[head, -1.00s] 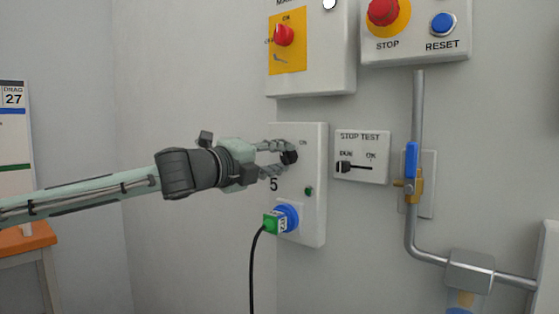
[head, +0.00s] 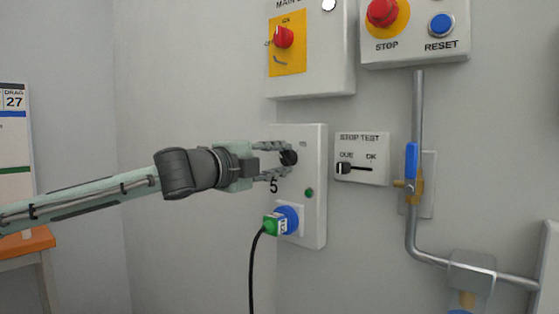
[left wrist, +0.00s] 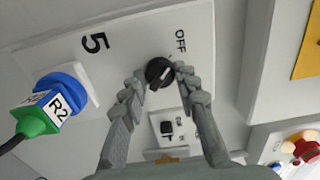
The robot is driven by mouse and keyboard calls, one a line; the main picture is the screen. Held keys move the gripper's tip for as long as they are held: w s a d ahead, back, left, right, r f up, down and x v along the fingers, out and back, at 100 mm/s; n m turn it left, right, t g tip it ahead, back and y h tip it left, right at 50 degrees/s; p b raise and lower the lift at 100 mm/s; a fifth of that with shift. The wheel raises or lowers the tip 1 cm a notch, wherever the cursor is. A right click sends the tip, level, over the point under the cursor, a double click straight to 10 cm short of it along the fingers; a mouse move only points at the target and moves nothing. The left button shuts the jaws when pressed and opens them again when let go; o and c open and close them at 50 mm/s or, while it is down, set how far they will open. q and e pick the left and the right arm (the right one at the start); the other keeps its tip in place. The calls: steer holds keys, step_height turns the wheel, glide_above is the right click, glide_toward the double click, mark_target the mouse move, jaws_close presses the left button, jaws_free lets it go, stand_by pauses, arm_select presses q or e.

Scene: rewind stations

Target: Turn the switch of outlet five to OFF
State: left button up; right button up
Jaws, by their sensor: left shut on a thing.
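The outlet five box (head: 314,215) is a light grey panel on the wall, marked "5". Its switch is a round black knob (head: 289,158) near the top of the panel. My left gripper (head: 282,161) is shut on this knob, with one finger on each side. In the left wrist view the knob (left wrist: 160,72) sits between the fingertips and has a light pointer mark. The word OFF (left wrist: 180,41) is printed close to it. A blue socket with a green-and-blue plug (head: 274,223) is below the knob. My right gripper is not in view.
A stop test box (head: 361,173) with a slider is just right of the panel. Above are a main switch box with a red knob (head: 283,37) and a stop/reset box (head: 415,50). A pipe with a blue valve handle (head: 411,162) runs at right. A black cable (head: 252,275) hangs below.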

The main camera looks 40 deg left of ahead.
arm_select(q)
steer(key=o, duration=1.2)
steer(key=shift+c, duration=0.2)
steer(key=shift+s+a+r, duration=0.1)
steer(key=shift+s, duration=0.75)
steer(key=s, duration=1)
steer(key=shift+s+a, duration=0.15)
steer(key=shift+a, duration=0.25)
